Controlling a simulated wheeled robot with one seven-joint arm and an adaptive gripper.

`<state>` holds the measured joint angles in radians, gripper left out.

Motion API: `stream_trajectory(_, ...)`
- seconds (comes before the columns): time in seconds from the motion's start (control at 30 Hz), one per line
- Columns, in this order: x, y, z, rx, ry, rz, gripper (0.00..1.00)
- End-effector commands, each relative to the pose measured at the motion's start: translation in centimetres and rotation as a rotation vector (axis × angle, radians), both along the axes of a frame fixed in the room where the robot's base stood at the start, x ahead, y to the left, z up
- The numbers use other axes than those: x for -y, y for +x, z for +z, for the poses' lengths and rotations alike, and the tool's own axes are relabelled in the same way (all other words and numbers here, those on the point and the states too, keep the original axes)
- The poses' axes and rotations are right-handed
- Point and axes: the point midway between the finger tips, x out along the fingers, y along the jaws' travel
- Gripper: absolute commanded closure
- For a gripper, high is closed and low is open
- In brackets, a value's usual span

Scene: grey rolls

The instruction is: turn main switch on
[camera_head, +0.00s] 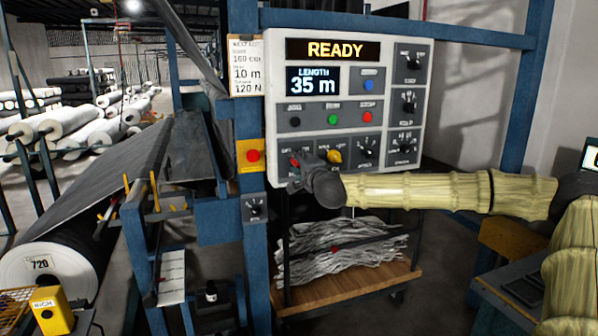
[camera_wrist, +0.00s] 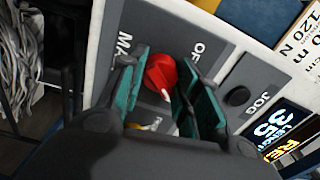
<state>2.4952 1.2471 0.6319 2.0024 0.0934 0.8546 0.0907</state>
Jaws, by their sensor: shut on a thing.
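The main switch is a red rotary knob (camera_wrist: 160,74) on a grey plate at the lower left of the control panel (camera_head: 437,50). In the wrist view its plate shows the partly covered letters "MA" and "OF". In the head view a little red of the knob (camera_head: 294,161) shows beside my gripper (camera_head: 303,164). In the wrist view my gripper (camera_wrist: 156,84) has its green-lined fingers on either side of the knob, shut on it. The panel's upper display (camera_head: 335,50) reads READY and the lower one (camera_head: 312,80) reads LENGTH 35 m.
A yellow knob (camera_head: 334,156) sits just right of the main switch. A red button on a yellow box (camera_head: 252,155) is to the left. Black, green and red buttons, a blue button (camera_head: 369,85) and several black dials are above and right. A cart (camera_head: 350,287) stands below.

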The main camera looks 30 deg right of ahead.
Motion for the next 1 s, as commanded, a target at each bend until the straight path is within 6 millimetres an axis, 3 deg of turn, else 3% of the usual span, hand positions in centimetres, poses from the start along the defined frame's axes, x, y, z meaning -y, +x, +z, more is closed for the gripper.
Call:
stream_trajectory(0.3, 0.14, 0.04, 0.08, 0.026, 0.097, -0.003, 0.91)
stream_trajectory(0.8, 0.15, 0.05, 0.20, 0.029, 0.110, -0.003, 0.91)
stream_trajectory(0.83, 0.15, 0.05, 0.20, 0.029, 0.110, -0.003, 0.62)
stream_trajectory(0.93, 0.12, 0.03, 0.18, 0.029, 0.110, -0.002, 0.45)
stream_trajectory(1.0, 0.12, 0.02, 0.14, 0.028, 0.111, -0.002, 0.45)
